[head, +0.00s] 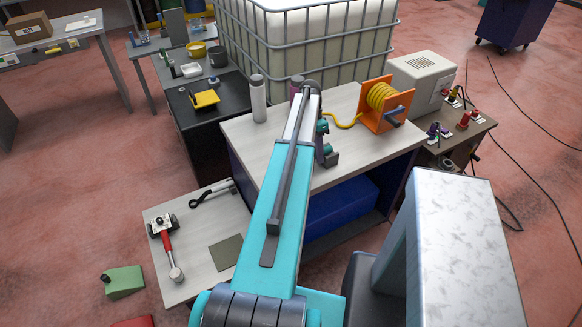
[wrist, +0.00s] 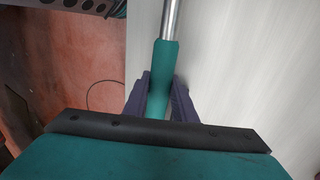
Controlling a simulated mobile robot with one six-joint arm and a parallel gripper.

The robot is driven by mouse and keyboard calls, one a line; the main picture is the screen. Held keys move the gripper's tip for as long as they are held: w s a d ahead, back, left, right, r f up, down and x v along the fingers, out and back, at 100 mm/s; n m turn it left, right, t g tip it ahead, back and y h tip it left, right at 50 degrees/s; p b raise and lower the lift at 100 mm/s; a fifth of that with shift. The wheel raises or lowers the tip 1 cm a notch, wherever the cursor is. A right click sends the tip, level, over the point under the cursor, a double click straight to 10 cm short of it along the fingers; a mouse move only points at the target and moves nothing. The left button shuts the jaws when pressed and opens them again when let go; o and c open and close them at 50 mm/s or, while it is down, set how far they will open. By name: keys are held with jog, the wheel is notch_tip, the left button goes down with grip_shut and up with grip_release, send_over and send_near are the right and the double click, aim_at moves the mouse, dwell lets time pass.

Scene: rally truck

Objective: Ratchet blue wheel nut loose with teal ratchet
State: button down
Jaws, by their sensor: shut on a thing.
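The teal ratchet (wrist: 165,58) shows in the wrist view as a teal handle with a bright metal shaft running up out of the picture. My gripper (wrist: 160,88) is shut on the handle, one dark finger on each side. The ratchet's head is outside the wrist view. A pale work surface lies behind the handle there. In the head view my arm reaches over the pale bench (head: 242,133), and its own links largely hide the gripper end. I cannot make out the blue wheel nut in either view.
An orange reel with yellow hose (head: 385,102) and a grey bottle (head: 258,98) stand on the bench. A caged white tank (head: 310,40) stands behind. A low table (head: 190,240) at lower left holds a red-handled hammer (head: 166,240) and a black wrench (head: 212,192).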

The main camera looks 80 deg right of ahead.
jog(key=shift+r+p, duration=1.5)
jog(key=shift+r, duration=1.7)
